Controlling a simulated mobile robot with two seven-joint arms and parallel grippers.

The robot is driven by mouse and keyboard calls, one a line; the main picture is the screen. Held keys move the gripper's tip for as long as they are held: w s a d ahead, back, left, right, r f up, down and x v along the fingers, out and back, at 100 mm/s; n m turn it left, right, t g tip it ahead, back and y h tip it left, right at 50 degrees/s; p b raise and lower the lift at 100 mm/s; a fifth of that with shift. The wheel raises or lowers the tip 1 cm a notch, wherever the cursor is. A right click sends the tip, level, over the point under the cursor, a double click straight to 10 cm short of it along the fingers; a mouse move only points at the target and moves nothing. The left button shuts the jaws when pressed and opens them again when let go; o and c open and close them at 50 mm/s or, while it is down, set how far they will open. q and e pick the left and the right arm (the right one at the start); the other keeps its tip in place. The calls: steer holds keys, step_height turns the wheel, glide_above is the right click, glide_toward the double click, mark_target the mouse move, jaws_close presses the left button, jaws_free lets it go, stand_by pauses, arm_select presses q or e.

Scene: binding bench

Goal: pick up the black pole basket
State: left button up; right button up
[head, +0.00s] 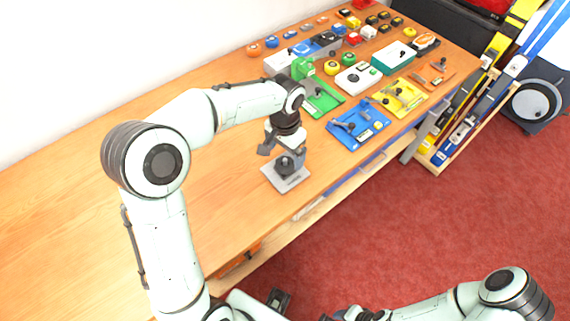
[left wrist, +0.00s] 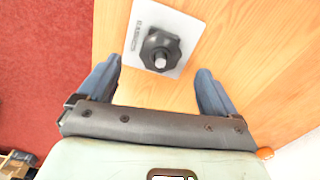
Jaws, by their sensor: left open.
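The black pole basket (head: 285,168) sits on a light grey plate (head: 290,183) near the front edge of the wooden bench. In the left wrist view the basket (left wrist: 160,50) is a dark, lobed disc with a pale pin at its middle, on the labelled plate (left wrist: 177,22). My left gripper (head: 281,151) is open and points down just above the basket, partly hiding it in the head view. In the left wrist view the basket lies ahead of and between the fingertips, with nothing gripped. My right arm is low in the head view; its jaws cannot be made out.
A blue tray (head: 358,125), a green tray (head: 322,98) and a yellow tray (head: 403,97) with small parts lie farther along the bench. Bare wood lies left of the plate. Red carpet (head: 420,215) is beyond the front edge.

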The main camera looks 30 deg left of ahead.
mark_target(285, 160)
arm_select(q)
step_height(285, 160, down, 4)
steer(key=shift+f, duration=0.25)
steer(key=c, duration=1.1)
steer(key=shift+r, duration=0.1)
